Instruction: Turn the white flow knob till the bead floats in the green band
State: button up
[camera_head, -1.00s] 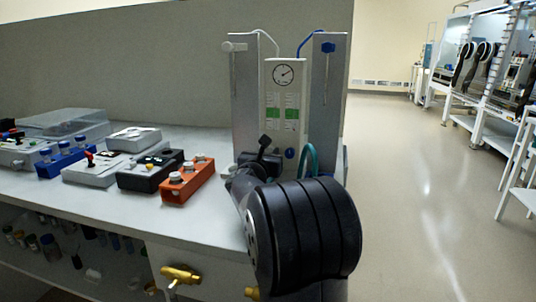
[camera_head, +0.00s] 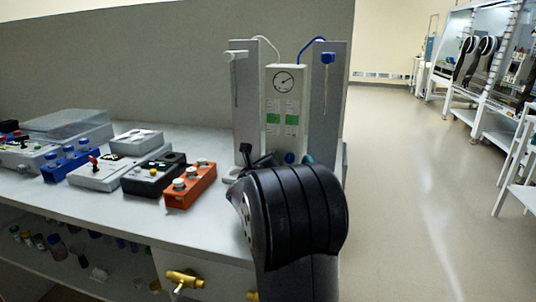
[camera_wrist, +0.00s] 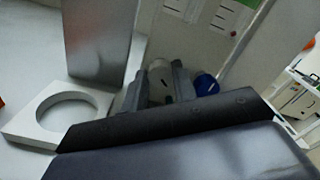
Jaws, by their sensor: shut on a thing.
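The white flow knob (camera_wrist: 159,80) sits low on the front of the white panel, between the fingers of my gripper (camera_wrist: 155,90) in the wrist view. My gripper is shut on it. In the head view my dark gripper (camera_head: 258,156) is at the panel's lower left and hides the white knob. The white panel (camera_head: 286,97) carries a round dial and two scales side by side, each with a green band, the left one (camera_head: 272,119) and the right one (camera_head: 291,119). I cannot make out a bead in either scale.
A blue knob (camera_wrist: 206,83) is close to the right of my gripper. Grey uprights stand left (camera_head: 245,90) and right (camera_head: 326,90) of the panel. A white block with a round hole (camera_wrist: 62,108) lies at left. An orange box (camera_head: 190,186) stands on the bench.

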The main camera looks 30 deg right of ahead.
jog(key=shift+n+p, duration=0.3)
jog(key=shift+n, duration=0.2)
jog(key=o, duration=1)
jog(key=v, duration=1.1)
jog(key=shift+p, duration=0.3)
jog(key=shift+w+d, duration=0.1)
jog(key=shift+d, duration=0.05)
jog(key=x, duration=1)
jog(key=shift+w+d+b, duration=0.25)
jog(key=shift+b, duration=0.05)
